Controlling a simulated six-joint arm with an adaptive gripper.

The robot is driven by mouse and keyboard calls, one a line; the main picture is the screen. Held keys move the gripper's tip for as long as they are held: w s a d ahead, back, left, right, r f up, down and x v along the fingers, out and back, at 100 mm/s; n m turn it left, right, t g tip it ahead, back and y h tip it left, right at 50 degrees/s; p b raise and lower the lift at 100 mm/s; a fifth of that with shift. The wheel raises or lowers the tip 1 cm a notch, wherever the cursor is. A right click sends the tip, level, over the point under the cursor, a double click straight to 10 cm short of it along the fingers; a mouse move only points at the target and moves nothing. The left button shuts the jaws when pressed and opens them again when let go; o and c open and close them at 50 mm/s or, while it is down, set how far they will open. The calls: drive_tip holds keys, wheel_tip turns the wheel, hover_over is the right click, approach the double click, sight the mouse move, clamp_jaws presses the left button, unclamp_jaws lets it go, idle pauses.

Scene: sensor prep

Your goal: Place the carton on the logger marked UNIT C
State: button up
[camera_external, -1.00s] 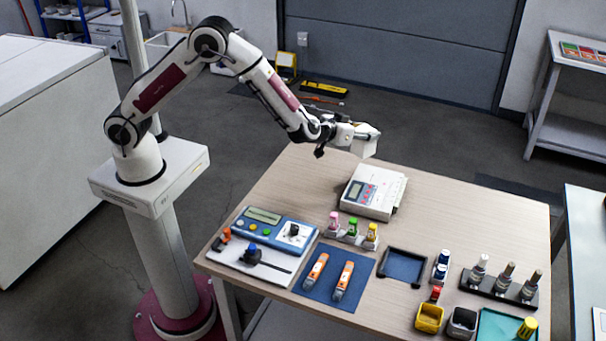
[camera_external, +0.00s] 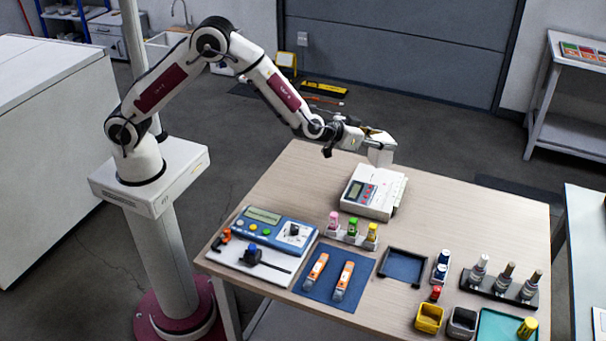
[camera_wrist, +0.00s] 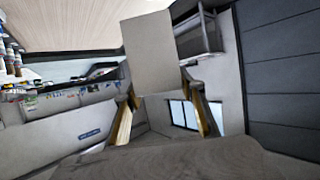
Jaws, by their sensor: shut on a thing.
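My gripper (camera_external: 366,141) is shut on the pale carton (camera_external: 381,152), above the back edge of the table. In the wrist view the carton (camera_wrist: 150,52) shows as a plain grey-beige face beyond the fingers of my gripper (camera_wrist: 160,88). The carton is apart from everything below it. A white device (camera_external: 372,192) with a dark screen and a red key lies below and near it. A blue device (camera_external: 272,228) with a green screen lies at the table's left. No UNIT C marking can be read, so I cannot tell which thing is that logger.
Three small bottles (camera_external: 353,230) stand in front of the white device. Two orange tools lie on a blue mat (camera_external: 312,286). A dark tray (camera_external: 402,267), yellow bin (camera_external: 429,318) and bottle rack (camera_external: 500,288) are to the right. The table's back right (camera_external: 470,210) is clear.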

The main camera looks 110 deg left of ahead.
sight(374, 165)
drive_tip(key=shift+f, duration=3.1)
drive_tip(key=shift+f, duration=1.85)
drive_tip(key=shift+f, duration=0.15)
drive_tip(key=o, duration=1.1)
drive_tip(key=shift+o, duration=0.2)
drive_tip(key=shift+s, duration=0.1)
drive_tip(key=shift+v, duration=0.95)
drive_tip(key=v, duration=1)
